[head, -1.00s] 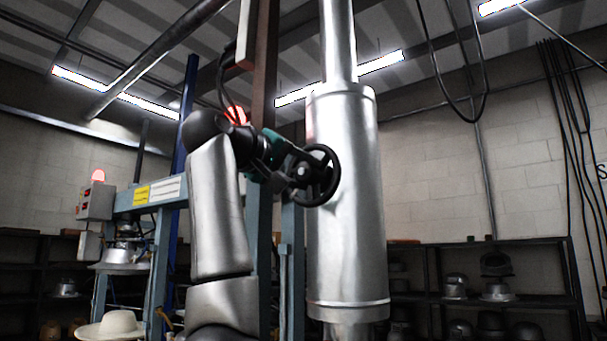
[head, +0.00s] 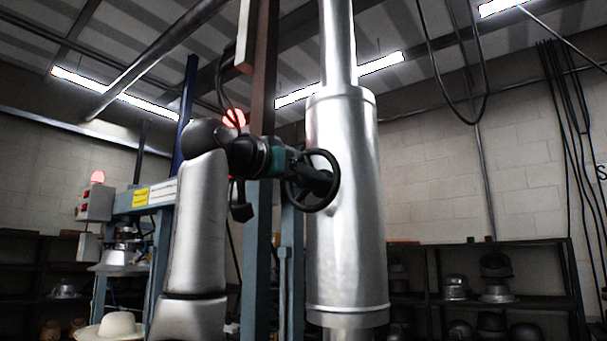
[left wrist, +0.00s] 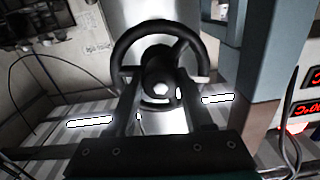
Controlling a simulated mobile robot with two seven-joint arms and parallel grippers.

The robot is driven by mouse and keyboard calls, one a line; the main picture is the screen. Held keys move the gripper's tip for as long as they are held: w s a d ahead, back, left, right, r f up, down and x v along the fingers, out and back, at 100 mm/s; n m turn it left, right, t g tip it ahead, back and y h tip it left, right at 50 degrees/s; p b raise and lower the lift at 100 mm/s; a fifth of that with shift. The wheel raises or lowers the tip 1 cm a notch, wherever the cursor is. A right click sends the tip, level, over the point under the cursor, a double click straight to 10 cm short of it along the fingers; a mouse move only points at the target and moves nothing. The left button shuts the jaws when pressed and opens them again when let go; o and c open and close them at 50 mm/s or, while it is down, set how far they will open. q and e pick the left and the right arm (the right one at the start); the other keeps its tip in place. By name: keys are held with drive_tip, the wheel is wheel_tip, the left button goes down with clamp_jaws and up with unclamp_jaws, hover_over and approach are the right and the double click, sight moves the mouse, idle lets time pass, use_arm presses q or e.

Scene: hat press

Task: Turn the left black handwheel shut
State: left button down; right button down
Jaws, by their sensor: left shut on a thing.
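The black handwheel (head: 337,178) stands in front of the large silver cylinder, at the centre of the head view. It also fills the upper middle of the left wrist view (left wrist: 152,29), showing a round rim, spokes and a thick hub. My left gripper (head: 324,183) reaches in from the left and is shut on the handwheel around its hub. In the left wrist view, its two dark fingers (left wrist: 161,102) lie on either side of the hub. The exact contact at the fingertips is partly hidden. My right gripper is in neither view.
The silver cylinder (head: 347,250) stands right behind the wheel. Blue-grey posts (head: 286,265) and a brown column rise close to my left arm. Shelves with hat forms (head: 497,280) line the back wall. A pale hat (head: 112,327) is at the lower left.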

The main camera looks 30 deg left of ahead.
use_arm(q)
drive_tip(key=m+p, duration=0.1)
drive_tip(key=m, duration=0.3)
drive_tip(key=shift+m+p, duration=0.3)
drive_tip(key=shift+p, duration=0.05)
drive_tip(key=m+p, duration=0.2)
drive_tip(key=m, duration=0.3)
drive_tip(key=shift+m+p, duration=0.3)
drive_tip(key=shift+p, duration=0.1)
drive_tip(key=shift+f+m+p, duration=0.1)
drive_tip(key=shift+m+p, duration=0.3)
drive_tip(key=shift+m, duration=2.2)
drive_tip(key=c, duration=0.6)
unclamp_jaws()
